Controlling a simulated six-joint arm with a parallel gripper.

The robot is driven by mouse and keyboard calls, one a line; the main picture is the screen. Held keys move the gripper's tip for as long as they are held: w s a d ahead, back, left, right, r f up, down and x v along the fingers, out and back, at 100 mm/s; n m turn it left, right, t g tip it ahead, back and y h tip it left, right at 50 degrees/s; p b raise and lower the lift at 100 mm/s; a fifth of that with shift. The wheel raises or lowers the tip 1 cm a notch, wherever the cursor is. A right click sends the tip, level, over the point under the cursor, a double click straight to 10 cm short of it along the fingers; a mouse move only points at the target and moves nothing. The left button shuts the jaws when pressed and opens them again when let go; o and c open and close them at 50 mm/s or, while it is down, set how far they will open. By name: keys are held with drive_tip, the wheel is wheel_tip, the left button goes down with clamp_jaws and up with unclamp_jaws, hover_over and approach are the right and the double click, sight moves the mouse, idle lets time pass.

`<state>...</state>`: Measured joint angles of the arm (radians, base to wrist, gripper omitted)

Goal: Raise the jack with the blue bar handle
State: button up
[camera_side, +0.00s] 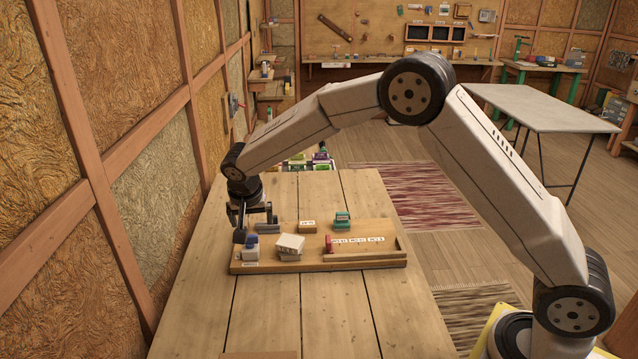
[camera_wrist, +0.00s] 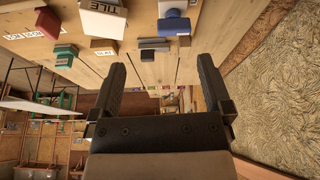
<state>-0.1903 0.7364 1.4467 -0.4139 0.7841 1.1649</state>
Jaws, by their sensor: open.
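A small piece with a blue top (camera_side: 252,240) and a white lower body stands at the left end of the wooden board (camera_side: 310,264) in the side view. Its blue part (camera_wrist: 173,25) also shows near the top of the wrist view, white behind it. I cannot make out a jack's mechanism. My gripper (camera_side: 255,222) is open and empty at the board's left end, close to the blue-topped piece. In the wrist view my gripper (camera_wrist: 165,88) has its fingers spread, with nothing between them. Whether a finger touches the piece is unclear.
A grey bar (camera_side: 268,228), a white block (camera_side: 290,243), a brown labelled block (camera_side: 307,226), a green piece (camera_side: 342,220) and a red piece (camera_side: 329,243) share the board. An insulated wall (camera_side: 160,170) rises close at left. The front tabletop (camera_side: 270,310) is clear.

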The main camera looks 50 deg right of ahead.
sight(249, 236)
drive_tip(key=shift+w+a+f+m, duration=0.1)
drive_tip(key=shift+w+a+m, duration=0.15)
drive_tip(key=shift+w, duration=0.3)
drive_tip(key=shift+w+a+f+m, duration=0.15)
drive_tip(key=shift+w+m, duration=0.1)
drive_tip(key=shift+w, duration=0.25)
drive_tip(key=shift+x, duration=3.85)
drive_tip(key=shift+d, duration=0.15)
drive_tip(key=c, duration=1.2)
drive_tip(key=shift+c, duration=0.2)
